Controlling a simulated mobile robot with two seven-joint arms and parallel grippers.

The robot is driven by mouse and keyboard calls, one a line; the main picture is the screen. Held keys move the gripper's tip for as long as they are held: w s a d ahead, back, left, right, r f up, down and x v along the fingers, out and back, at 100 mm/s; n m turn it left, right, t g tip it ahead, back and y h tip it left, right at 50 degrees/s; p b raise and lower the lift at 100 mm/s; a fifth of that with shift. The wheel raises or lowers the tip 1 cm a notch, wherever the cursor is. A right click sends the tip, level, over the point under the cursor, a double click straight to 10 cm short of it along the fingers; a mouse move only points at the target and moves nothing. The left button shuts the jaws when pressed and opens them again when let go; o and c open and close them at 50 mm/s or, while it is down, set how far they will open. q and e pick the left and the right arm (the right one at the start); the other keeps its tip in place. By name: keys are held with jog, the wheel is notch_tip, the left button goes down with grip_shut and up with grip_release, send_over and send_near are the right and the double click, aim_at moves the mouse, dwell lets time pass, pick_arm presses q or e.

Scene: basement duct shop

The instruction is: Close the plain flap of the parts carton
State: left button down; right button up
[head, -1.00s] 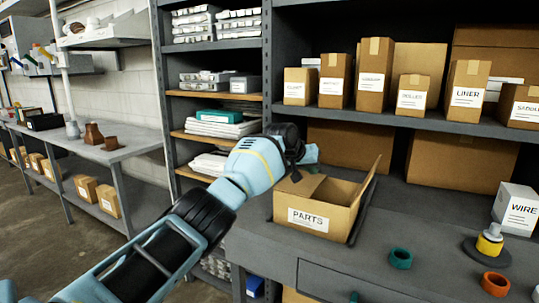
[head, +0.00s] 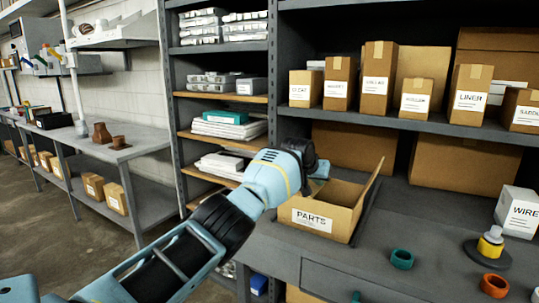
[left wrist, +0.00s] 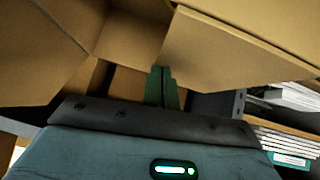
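The open parts carton (head: 313,219) stands on the grey workbench, with a white PARTS label on its front. One flap (head: 370,183) stands up at its right side, tilted outward. My left gripper (head: 317,180) is at the carton's back left edge, where my wrist hides part of the carton. In the left wrist view my two dark green fingers (left wrist: 162,87) are together, with nothing visible between them. A cardboard flap (left wrist: 240,48) is just beside them on the right; I cannot tell whether they touch. Which flap is the plain one is unclear.
Labelled boxes (head: 375,78) stand on the shelf above the bench. A green ring (head: 402,258), an orange ring (head: 495,285), a yellow-topped fitting (head: 490,243) and a WIRE box (head: 517,211) are right of the carton. The bench between carton and rings is clear.

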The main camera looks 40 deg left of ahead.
jog(key=shift+w, duration=0.1)
dwell(0.3)
pick_arm(q)
jog(key=shift+r, duration=0.75)
pick_arm(e)
jog(key=shift+w+r, duration=0.1)
jog(key=shift+r, duration=0.05)
